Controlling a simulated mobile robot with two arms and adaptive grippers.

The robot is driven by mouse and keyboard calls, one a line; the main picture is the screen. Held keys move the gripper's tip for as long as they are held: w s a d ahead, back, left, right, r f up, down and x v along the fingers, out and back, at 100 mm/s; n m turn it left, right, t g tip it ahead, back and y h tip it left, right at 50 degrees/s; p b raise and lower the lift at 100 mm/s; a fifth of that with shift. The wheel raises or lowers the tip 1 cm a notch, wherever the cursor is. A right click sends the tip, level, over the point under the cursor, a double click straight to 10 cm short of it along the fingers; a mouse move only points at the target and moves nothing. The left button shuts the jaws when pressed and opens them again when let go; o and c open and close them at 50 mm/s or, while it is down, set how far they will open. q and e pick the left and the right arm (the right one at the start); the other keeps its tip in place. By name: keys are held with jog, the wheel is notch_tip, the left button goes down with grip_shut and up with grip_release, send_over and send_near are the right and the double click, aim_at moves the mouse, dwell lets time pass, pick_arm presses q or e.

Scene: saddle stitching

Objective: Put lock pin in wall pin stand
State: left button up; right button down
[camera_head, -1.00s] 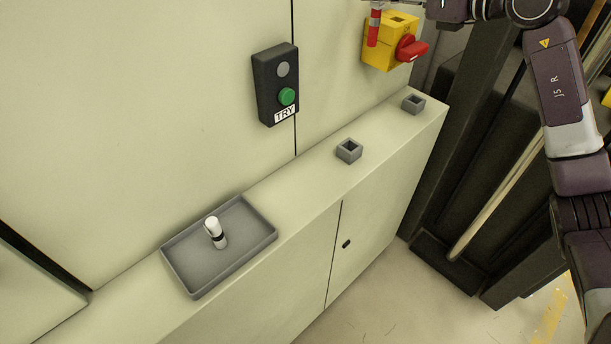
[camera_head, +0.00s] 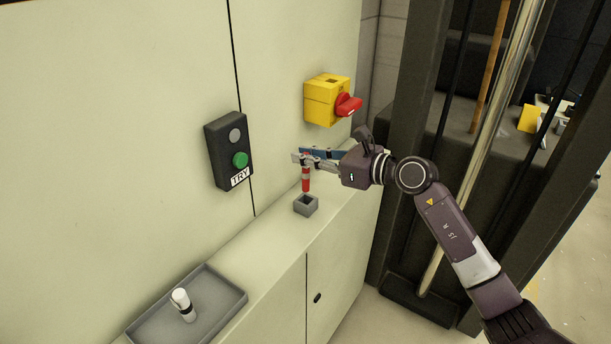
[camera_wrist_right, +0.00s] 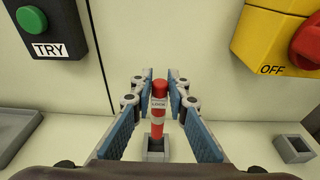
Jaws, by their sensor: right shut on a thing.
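The lock pin (camera_head: 306,180) is red with white bands and hangs upright from my right gripper (camera_head: 304,160). In the right wrist view the lock pin (camera_wrist_right: 159,113) stands between the fingers of my right gripper (camera_wrist_right: 160,86), with a "LOCK" label near its red top. A grey square stand with a hollow centre (camera_head: 306,206) sits on the ledge just below the pin. In the right wrist view the pin's lower end overlaps this stand (camera_wrist_right: 154,155); the head view shows the pin above its opening. A second stand (camera_wrist_right: 295,148) is to the right. My left gripper is out of view.
A black box with a green TRY button (camera_head: 229,152) and a yellow switch box with a red knob (camera_head: 322,100) are on the wall.

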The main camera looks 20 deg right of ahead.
aim_at(310, 178)
jog(key=shift+f, duration=0.95)
notch_tip(310, 178, down, 4)
jog(key=shift+f, duration=0.2)
jog(key=shift+f, duration=0.2)
jog(key=c, duration=1.9)
grip_release()
jog(key=shift+r, duration=0.15)
